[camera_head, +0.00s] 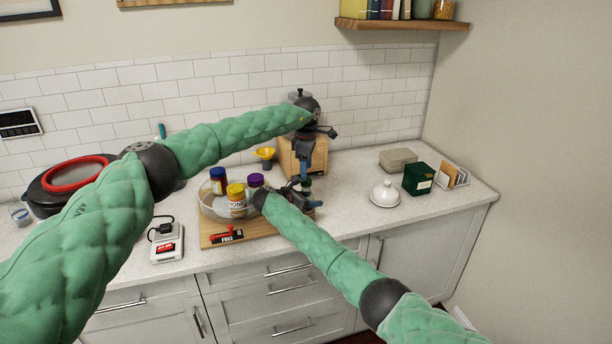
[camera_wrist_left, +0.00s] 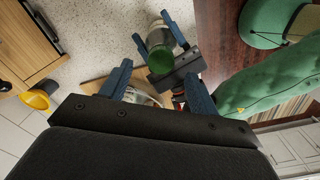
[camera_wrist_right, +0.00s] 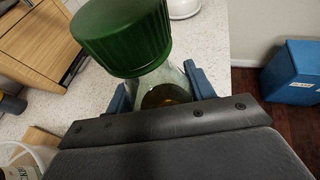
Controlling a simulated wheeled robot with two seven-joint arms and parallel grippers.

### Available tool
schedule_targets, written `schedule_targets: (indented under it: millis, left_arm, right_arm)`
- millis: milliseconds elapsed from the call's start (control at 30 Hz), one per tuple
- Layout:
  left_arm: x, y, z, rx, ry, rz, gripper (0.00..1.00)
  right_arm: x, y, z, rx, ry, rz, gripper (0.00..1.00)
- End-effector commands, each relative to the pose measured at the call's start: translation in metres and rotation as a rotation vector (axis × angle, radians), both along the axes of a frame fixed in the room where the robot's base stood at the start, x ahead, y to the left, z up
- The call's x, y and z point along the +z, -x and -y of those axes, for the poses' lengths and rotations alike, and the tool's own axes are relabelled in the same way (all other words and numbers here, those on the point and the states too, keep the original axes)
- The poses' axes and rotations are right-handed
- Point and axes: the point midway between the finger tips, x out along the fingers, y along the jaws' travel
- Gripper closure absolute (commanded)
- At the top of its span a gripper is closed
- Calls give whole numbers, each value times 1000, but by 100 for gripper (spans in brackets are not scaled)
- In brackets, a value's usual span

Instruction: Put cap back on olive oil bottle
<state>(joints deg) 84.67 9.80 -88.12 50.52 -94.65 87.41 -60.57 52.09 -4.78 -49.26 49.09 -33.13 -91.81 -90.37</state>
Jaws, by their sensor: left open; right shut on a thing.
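The olive oil bottle is clear glass with some amber oil inside; its body (camera_wrist_right: 150,90) shows in the right wrist view. My right gripper (camera_head: 302,193) is shut on the bottle and holds it roughly upright above the counter. The dark green ribbed cap (camera_wrist_right: 122,38) sits at the bottle's top; whether it is fully seated cannot be told. The left wrist view also shows the cap (camera_wrist_left: 150,84) near my left gripper (camera_wrist_left: 160,88).
A wooden board (camera_head: 212,238) carries a round clear tray (camera_head: 208,207) with several jars. A wooden box (camera_head: 288,158) and yellow funnel (camera_head: 265,153) stand behind. A white dome (camera_head: 384,194) and green box (camera_head: 418,180) stand right. A scale (camera_head: 166,245) lies left.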

Motion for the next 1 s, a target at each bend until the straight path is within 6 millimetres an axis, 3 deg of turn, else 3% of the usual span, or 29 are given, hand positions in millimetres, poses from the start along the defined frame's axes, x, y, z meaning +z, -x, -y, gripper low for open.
schedule_targets:
  millis: [200, 400, 867, 900, 1000]
  left_arm:
    - [44, -1, 0, 0, 0, 3, 39]
    - [70, -1, -1, 0, 0, 2, 39]
    - [81, -1, -1, 0, 0, 2, 39]
    - [81, -1, -1, 0, 0, 2, 39]
    - [80, -1, -1, 0, 0, 2, 39]
  right_arm:
    - [-1, 0, 1, -1, 1, -1, 100]
    - [-1, 0, 1, -1, 1, -1, 100]
    - [-1, 0, 1, -1, 1, -1, 100]
    - [-1, 0, 1, -1, 1, -1, 41]
    - [0, 0, 1, -1, 1, -1, 21]
